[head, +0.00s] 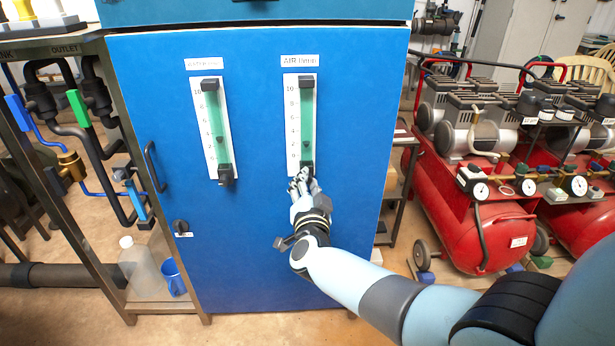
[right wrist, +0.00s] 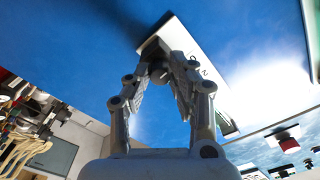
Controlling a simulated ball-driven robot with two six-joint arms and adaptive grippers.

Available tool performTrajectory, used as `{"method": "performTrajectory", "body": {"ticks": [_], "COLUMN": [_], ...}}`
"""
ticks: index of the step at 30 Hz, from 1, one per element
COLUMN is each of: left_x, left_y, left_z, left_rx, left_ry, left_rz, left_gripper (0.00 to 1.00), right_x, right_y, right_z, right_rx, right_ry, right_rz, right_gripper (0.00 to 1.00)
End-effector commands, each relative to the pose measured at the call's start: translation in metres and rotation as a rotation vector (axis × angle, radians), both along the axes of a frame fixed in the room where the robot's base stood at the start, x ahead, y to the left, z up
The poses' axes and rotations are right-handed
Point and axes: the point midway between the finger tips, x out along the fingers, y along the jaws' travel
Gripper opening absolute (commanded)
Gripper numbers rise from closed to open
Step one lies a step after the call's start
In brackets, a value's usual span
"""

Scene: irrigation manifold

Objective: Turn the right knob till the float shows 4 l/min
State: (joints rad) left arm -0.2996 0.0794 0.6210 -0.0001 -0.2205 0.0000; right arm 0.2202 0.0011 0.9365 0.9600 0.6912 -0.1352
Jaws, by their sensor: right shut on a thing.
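The right flow meter (head: 307,115) is a green tube on a white scale marked up to 10, under an "AIR l/min" label, on the blue cabinet. Its dark float (head: 306,143) sits low, roughly by the 2 mark; the small figures are hard to read. The right knob (right wrist: 158,72) is at the meter's foot and mostly hidden by my fingers. My right gripper (head: 304,178) is shut on this knob; in the right wrist view its two fingers (right wrist: 160,80) close around it. My left gripper is not in view.
A similar left flow meter (head: 217,130) with its own black knob (head: 226,176) stands beside it. The blue cabinet door (head: 255,240) has a handle (head: 154,166) at left. Red compressors (head: 460,215) stand to the right, a pipe rack (head: 60,190) to the left.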

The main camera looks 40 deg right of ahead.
Motion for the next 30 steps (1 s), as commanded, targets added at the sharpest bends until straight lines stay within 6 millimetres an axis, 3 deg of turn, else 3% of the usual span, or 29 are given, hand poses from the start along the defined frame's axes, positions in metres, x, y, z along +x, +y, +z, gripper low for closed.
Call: {"method": "performTrajectory", "body": {"ticks": [12,29,30], "left_x": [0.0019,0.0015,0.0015], "left_y": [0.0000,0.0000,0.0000], "left_z": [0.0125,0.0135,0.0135], "left_rx": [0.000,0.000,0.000], "left_ry": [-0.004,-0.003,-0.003], "left_rz": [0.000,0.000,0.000], "left_gripper": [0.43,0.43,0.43], "right_x": [-0.0004,-0.0007,-0.0007], "right_y": [0.0009,0.0008,0.0008], "right_z": [-0.0013,-0.0022,-0.0022], "right_rx": [-0.166,-0.191,-0.191], "right_ry": [0.106,0.121,0.121], "right_rz": [0.002,0.002,0.002], "right_gripper": [0.00,0.00,0.24]}}
